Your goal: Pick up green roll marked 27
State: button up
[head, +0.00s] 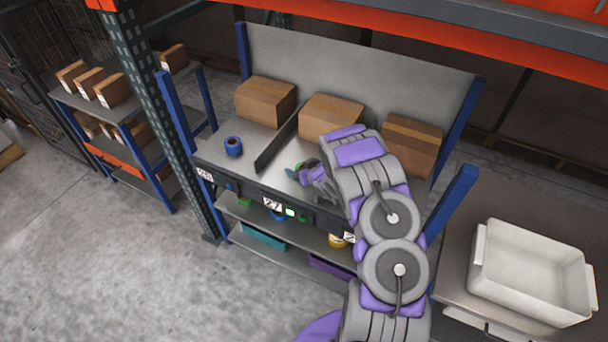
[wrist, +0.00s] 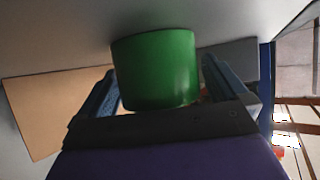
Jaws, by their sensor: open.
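The green roll (wrist: 155,68) stands between the two blue fingers of my gripper (wrist: 157,75) in the wrist view. The fingers are open, one on each side of it, and I see no firm grip. In the head view my gripper (head: 301,174) is low over the bench top, behind the label marked 27 (head: 272,204). Only a small green part of the roll (head: 299,165) shows there; my gripper and arm hide the rest. No number on the roll itself can be read.
A blue roll (head: 233,147) stands on the bench left of a dark divider (head: 276,147). Cardboard boxes (head: 265,101) line the back of the bench. A teal bin (head: 263,237) and a yellow roll (head: 336,241) are below. A white tote (head: 535,270) stands at the right.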

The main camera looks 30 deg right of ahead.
jog(key=shift+d+f, duration=0.1)
jog(key=shift+d, duration=0.15)
jog(key=shift+a, duration=0.35)
jog(key=c, duration=0.5)
jog(key=shift+d, duration=0.15)
jog(key=c, duration=0.6)
